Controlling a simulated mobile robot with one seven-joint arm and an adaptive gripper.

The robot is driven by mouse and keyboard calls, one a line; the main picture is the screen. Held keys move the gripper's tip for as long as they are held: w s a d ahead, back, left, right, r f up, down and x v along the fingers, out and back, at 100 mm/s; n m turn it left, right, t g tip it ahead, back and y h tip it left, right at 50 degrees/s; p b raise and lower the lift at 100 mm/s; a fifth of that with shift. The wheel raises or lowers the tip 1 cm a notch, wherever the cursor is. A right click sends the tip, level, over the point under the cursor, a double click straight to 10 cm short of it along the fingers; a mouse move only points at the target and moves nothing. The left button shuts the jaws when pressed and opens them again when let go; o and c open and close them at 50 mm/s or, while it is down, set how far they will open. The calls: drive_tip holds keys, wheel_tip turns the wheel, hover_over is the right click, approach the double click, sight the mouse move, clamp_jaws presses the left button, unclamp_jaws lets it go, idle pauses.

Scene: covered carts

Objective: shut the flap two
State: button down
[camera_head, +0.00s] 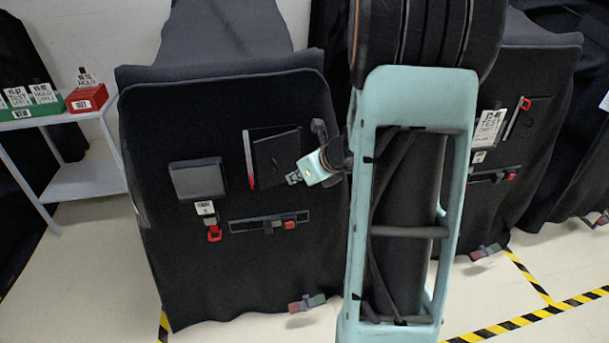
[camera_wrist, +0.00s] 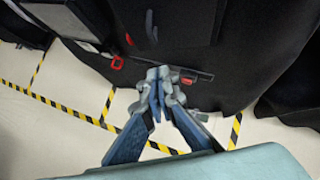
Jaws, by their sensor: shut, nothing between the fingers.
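A black covered cart (camera_head: 150,120) stands in front of me. I cannot read which is number two. My gripper (camera_head: 292,179) is shut and empty, by the dark flap's lower right; contact is unclear. The wrist view shows the shut fingertips (camera_wrist: 158,74) and the dark flap (camera_wrist: 185,18) with its curved handle.
A slotted strip with a red button (camera_head: 289,225) lies below the dark flap. A second covered cart (camera_head: 530,80) is at the right. A white shelf (camera_head: 85,180) with green and red boxes is at the left. Yellow-black tape (camera_head: 530,318) marks the floor.

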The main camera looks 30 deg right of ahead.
sight(277, 168)
drive_tip(key=shift+w+a+f+p, duration=0.1)
drive_tip(key=shift+w+a+p, duration=0.2)
drive_tip(key=shift+w, duration=0.75)
drive_tip(key=shift+w+a+p, duration=0.15)
drive_tip(key=shift+w+p, duration=0.1)
drive_tip(key=shift+w, duration=0.75)
drive_tip(key=shift+w+a+f+m+h+b, duration=0.15)
drive_tip(key=shift+w+a+m+h+b, duration=0.2)
drive_tip(key=shift+b, duration=0.45)
drive_tip(key=shift+w+a+m+h+b, duration=0.45)
drive_tip(key=shift+w+m+b, duration=0.1)
drive_tip(key=shift+m, duration=0.2)
drive_tip(key=shift+w+a, duration=0.2)
drive_tip(key=shift+w, duration=0.45)
drive_tip(key=shift+s+d, duration=0.1)
drive_tip(key=shift+d, duration=0.05)
drive_tip(key=shift+s+d+r, duration=0.2)
drive_tip(key=shift+s+d, duration=0.25)
drive_tip(key=shift+s, duration=0.1)
